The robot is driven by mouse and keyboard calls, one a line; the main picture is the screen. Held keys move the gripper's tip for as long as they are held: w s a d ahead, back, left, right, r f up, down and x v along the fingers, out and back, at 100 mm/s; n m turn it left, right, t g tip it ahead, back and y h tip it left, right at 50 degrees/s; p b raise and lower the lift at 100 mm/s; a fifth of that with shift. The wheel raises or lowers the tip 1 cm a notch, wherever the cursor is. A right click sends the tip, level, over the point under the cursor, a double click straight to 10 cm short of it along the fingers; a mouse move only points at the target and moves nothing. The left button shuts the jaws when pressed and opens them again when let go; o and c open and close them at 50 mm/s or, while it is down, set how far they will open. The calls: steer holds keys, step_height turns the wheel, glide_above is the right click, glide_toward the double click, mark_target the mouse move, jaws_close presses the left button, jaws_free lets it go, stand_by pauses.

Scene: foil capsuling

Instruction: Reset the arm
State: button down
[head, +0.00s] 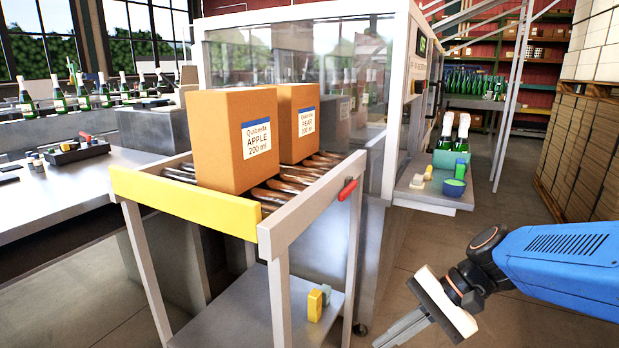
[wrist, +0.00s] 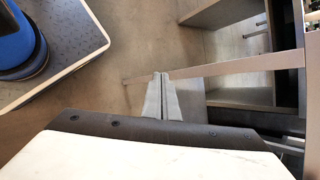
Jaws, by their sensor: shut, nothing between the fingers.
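My gripper (head: 402,330) hangs low at the lower right of the head view, at the end of my blue arm. It points down and to the left, over open floor to the right of the roller cart. In the wrist view its two grey fingers (wrist: 161,95) are together at the centre, with nothing between them. The floor and part of a grey metal frame show beyond the fingertips.
A roller cart (head: 186,205) with a yellow front bar carries an apple box (head: 222,163) and a pear box (head: 298,100). A glass-walled machine (head: 290,55) stands behind it. Stacked cartons (head: 585,150) line the right. Bare floor (head: 410,240) lies between.

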steer(key=s+d+n+t+h, duration=0.2)
steer(key=d+n+h, duration=0.1)
steer(key=d, duration=0.4)
steer(key=s+d+n+t+h, duration=0.3)
steer(key=d+n+h, duration=0.1)
steer(key=d, duration=0.3)
steer(key=shift+s+r+n+h, duration=0.3)
steer(key=shift+r+h, duration=0.1)
steer(key=shift+h, duration=0.5)
